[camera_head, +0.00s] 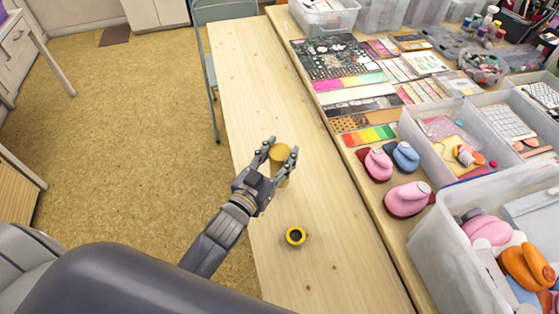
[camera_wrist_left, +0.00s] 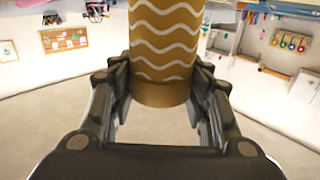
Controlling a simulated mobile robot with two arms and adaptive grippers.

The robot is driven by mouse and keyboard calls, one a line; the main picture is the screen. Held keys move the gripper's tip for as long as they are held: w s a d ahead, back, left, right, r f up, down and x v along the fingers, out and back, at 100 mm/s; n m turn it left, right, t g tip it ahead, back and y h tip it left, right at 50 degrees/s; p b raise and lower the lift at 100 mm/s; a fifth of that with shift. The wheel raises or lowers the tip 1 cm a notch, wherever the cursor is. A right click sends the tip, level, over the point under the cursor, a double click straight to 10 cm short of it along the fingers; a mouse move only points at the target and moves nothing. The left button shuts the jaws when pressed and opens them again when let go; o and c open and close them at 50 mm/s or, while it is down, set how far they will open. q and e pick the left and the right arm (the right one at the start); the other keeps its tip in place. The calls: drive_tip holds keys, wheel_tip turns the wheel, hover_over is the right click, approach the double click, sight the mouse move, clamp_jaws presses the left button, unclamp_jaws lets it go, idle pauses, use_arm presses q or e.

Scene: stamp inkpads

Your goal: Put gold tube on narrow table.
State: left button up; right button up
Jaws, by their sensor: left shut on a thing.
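The gold tube (camera_wrist_left: 165,50) has white wavy lines and a plain gold band at its end. In the wrist view it stands between the two fingers of my left gripper (camera_wrist_left: 160,100). In the head view my left gripper (camera_head: 276,158) is shut on the tube, whose gold round end (camera_head: 280,154) shows between the fingers. They are over the narrow table (camera_head: 245,75), a long pale wooden top. I cannot tell whether the tube touches it. My right gripper is not in view.
The wider table to the right holds pink punches (camera_head: 408,199), a blue punch (camera_head: 403,156), papers and clear bins (camera_head: 450,240). The narrow table's far part is clear.

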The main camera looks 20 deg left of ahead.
sight(275, 169)
use_arm(q)
drive_tip(key=shift+f, duration=1.8)
drive_tip(key=o, duration=1.4)
drive_tip(key=shift+f, duration=0.1)
drive_tip(key=shift+o, duration=0.2)
drive_tip(key=shift+s+r, duration=0.1)
drive_tip(key=shift+r, duration=0.15)
drive_tip(key=s+a+b, duration=0.1)
drive_tip(key=s+a, duration=0.1)
drive_tip(key=s, duration=0.9)
drive_tip(key=shift+s+a, duration=0.2)
drive_tip(key=shift+s, duration=0.2)
drive_tip(key=shift+f, duration=0.1)
